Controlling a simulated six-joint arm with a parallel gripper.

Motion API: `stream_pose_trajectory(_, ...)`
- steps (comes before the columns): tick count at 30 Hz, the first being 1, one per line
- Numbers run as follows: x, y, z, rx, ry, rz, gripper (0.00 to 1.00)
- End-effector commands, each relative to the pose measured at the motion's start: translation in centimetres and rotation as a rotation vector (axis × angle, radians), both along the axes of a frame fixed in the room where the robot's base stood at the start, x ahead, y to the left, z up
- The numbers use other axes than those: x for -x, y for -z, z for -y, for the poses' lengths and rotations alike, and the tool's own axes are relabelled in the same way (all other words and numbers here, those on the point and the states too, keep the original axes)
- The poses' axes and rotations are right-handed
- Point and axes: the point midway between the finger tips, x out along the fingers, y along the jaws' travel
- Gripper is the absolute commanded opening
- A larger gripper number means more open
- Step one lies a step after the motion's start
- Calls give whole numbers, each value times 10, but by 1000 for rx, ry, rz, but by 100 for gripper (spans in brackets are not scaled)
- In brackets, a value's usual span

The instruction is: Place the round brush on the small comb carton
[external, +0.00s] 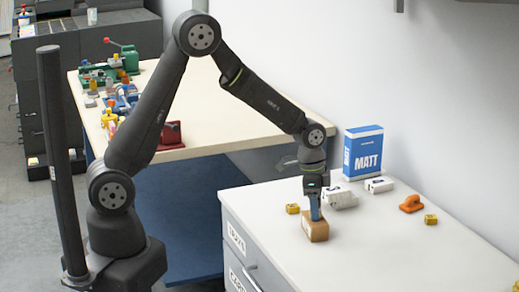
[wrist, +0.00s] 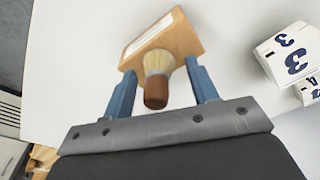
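The small comb carton (external: 317,231) is a tan box on the white counter, directly under my gripper (external: 315,211). In the wrist view the carton (wrist: 180,35) shows a white label on one face. The round brush (wrist: 156,90) has a red-brown handle end toward the camera and pale bristles over the carton's near edge. Whether the bristles touch the carton is not clear. My gripper's blue fingers (wrist: 160,72) stand open on both sides of the brush, with a gap on each side. The brush cannot be made out in the external view.
White numbered blocks (wrist: 288,55) lie right of the carton; white pieces (external: 340,196) show behind my gripper. A blue-and-white MATT box (external: 363,155) stands by the wall. An orange item (external: 412,203) and small yellow blocks (external: 431,219) lie around.

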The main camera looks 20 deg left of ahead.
Motion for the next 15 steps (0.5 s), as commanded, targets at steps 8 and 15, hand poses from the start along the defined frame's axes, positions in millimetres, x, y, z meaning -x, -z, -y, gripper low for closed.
stream_pose_trajectory(8,0,-2,0,1,0,1,53)
stream_pose_trajectory(15,0,-34,-3,3,0,4,53)
